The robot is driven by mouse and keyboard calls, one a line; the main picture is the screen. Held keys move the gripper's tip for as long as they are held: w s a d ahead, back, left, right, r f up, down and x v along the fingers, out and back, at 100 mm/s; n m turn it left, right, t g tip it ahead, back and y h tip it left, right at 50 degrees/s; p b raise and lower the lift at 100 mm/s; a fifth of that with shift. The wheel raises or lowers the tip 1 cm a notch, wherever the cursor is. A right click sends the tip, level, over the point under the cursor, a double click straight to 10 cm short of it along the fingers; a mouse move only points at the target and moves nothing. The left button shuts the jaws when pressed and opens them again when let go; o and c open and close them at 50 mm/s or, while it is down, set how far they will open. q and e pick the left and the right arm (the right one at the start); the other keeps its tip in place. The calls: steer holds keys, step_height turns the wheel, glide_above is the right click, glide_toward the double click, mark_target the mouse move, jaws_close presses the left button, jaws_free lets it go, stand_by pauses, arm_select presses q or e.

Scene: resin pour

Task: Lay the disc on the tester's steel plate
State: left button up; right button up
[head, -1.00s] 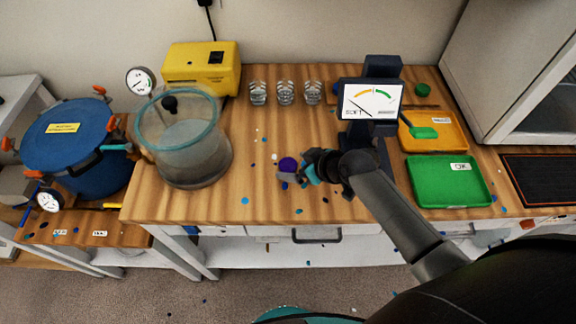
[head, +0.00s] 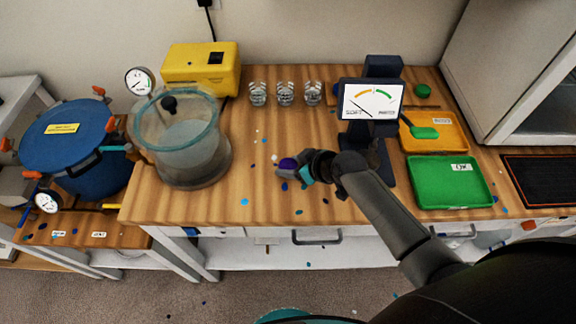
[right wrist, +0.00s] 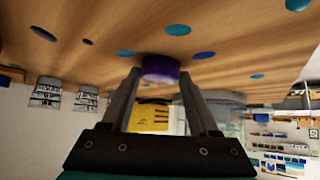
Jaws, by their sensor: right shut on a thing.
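A purple disc (head: 287,163) is at the fingertips of my right gripper (head: 284,171), over the middle front of the wooden bench. In the right wrist view the disc (right wrist: 160,68) sits between the two finger ends, and the gripper is shut on it. The tester (head: 371,100) stands to the right of the gripper, with a dial screen whose needle points to the SOFT side. My right arm covers part of the tester's dark base, and I cannot make out its steel plate clearly. My left gripper is not in view.
A glass chamber (head: 180,145) stands on the left of the bench, and a yellow box (head: 201,68) behind it. Several small glasses (head: 285,94) line the back. A green tray (head: 448,183) and an orange tray (head: 450,139) lie right of the tester. Blue and dark flecks dot the wood.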

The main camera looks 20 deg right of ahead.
jaws_close()
steer(key=shift+r, duration=0.1)
